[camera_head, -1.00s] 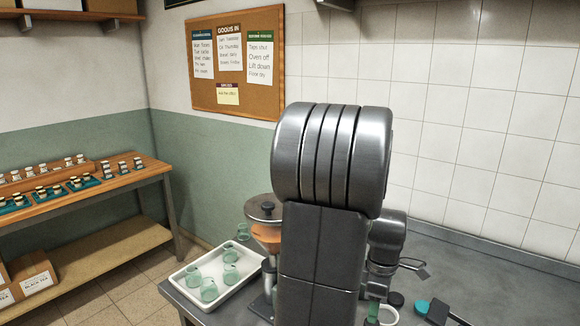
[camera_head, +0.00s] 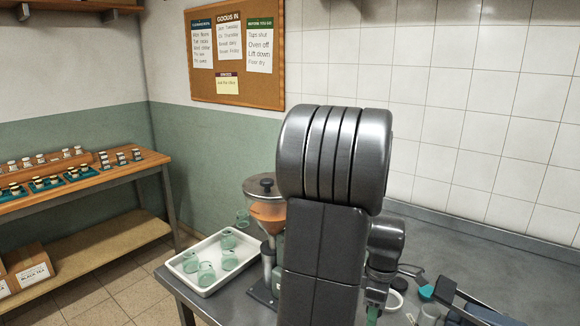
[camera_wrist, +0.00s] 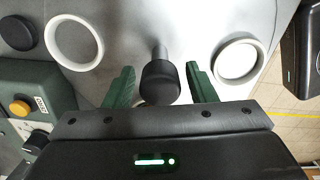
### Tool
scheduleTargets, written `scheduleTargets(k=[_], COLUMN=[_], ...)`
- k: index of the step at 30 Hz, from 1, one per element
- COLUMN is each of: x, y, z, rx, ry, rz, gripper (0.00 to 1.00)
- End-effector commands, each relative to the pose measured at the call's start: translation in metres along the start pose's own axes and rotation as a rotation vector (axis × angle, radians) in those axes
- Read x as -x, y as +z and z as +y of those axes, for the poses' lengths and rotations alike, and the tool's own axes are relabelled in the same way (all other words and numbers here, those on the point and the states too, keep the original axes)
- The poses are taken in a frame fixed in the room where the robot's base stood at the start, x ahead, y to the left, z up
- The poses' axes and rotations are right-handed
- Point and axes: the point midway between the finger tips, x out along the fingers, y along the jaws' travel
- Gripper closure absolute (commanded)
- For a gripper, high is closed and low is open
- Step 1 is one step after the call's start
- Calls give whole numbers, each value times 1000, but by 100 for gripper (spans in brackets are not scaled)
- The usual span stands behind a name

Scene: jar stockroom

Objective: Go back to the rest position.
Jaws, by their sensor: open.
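My gripper (camera_wrist: 160,86) is open in the wrist view, its two green fingers spread wide. A black knob on a grey rod (camera_wrist: 160,80) shows between the fingers; I cannot tell how far beyond them it lies. Nothing is seen gripped. In the head view my arm fills the middle, and a green finger of my gripper (camera_head: 373,313) shows low over the grey bench (camera_head: 400,240). The rest of the gripper is hidden or cut off there.
A white tray (camera_head: 207,285) with several green glass jars stands beside an orange hopper (camera_head: 268,210). White rings (camera_wrist: 240,62), a dark disc (camera_wrist: 17,33) and a green machine with a yellow button (camera_wrist: 35,100) surround the gripper. A teal lid (camera_head: 427,292) lies at right.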

Motion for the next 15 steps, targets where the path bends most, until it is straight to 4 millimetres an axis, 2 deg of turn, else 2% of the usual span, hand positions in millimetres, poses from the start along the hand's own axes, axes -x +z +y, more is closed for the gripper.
scheduleTargets(k=[8, 15], x=[2, 22], y=[0, 0], z=[0, 0], rx=[-1, 12], ry=[0, 1], rz=[0, 0], gripper=[49, 49])
